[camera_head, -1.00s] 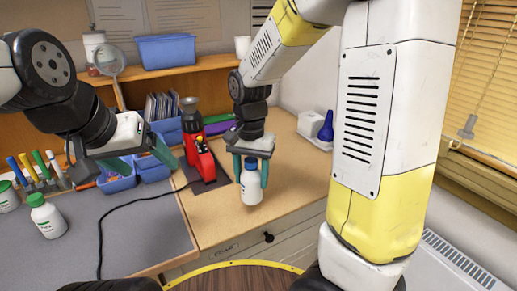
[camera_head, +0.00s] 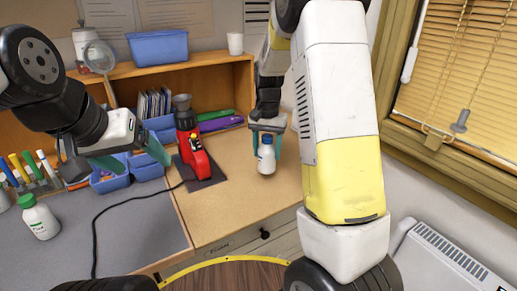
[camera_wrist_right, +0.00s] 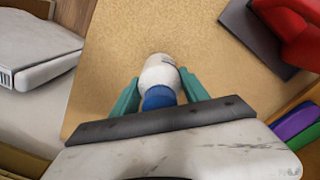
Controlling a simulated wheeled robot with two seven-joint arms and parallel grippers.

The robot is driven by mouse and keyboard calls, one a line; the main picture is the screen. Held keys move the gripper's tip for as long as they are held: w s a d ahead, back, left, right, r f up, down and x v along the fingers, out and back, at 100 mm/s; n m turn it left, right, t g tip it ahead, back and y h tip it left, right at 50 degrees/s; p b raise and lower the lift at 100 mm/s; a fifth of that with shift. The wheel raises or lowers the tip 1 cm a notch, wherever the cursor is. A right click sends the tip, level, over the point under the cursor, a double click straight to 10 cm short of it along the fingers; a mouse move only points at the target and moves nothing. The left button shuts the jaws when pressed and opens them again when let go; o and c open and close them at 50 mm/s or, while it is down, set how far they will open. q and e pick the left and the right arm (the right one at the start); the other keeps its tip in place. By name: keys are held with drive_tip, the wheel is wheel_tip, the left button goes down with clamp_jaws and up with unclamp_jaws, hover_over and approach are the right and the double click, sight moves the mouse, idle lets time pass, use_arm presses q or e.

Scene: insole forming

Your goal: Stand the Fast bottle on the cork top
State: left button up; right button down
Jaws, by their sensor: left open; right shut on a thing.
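A white bottle with a blue cap (camera_head: 266,156) is upright between the fingers of my right gripper (camera_head: 265,148), over the right part of the tan cork top (camera_head: 225,205). Its label is not readable. In the right wrist view the bottle (camera_wrist_right: 160,75) sits between the two green fingers of the gripper (camera_wrist_right: 160,90), which are shut on it. I cannot tell whether its base touches the cork top. My left gripper (camera_head: 133,159) is open and empty over the blue bins. A white bottle with a green cap (camera_head: 40,219) stands on the grey mat at the left.
A red press (camera_head: 193,155) stands on a dark plate left of the held bottle, its black cable crossing the grey mat (camera_head: 140,230). Green and purple items (camera_head: 220,124) lie behind. Blue bins (camera_head: 110,182) are at the left. The cork top's front is clear.

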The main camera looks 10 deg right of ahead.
drive_tip(key=shift+f, duration=1.15)
drive_tip(key=shift+f, duration=0.15)
drive_tip(key=c, duration=0.6)
unclamp_jaws()
